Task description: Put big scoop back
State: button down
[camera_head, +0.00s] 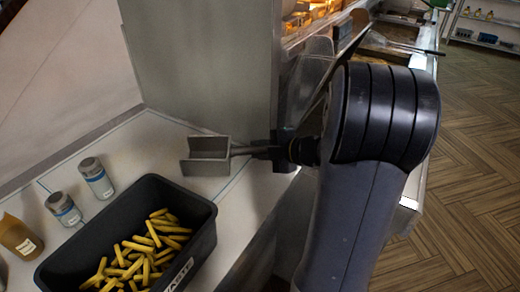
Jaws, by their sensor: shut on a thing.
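The big scoop (208,158) is a grey metal scoop with an open, box-like head. Its head is at the left of my gripper, over or on the pale counter; I cannot tell whether it touches. Its thin handle runs right into my gripper (276,152), which is shut on it. My dark arm hides part of the counter edge and what lies behind it.
A black bin (62,260) with fries in it stands on the counter (150,135) at the lower left. Two shakers (96,178) and a brown bottle (18,238) stand left of it. A tall grey panel (200,60) rises behind the scoop. Open floor (475,180) lies right.

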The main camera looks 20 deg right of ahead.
jog(key=shift+f, duration=0.35)
dwell(0.4)
jog(key=c, duration=1.1)
grip_release()
jog(key=shift+c, duration=0.2)
jog(key=shift+s, duration=0.1)
jog(key=v, duration=1)
jog(key=shift+s+d+r, duration=0.1)
jog(key=shift+s+d, duration=0.15)
jog(key=x, duration=1)
jog(key=shift+w+a, duration=0.25)
jog(key=shift+w, duration=0.15)
jog(key=shift+r, duration=0.2)
jog(key=shift+r, duration=0.1)
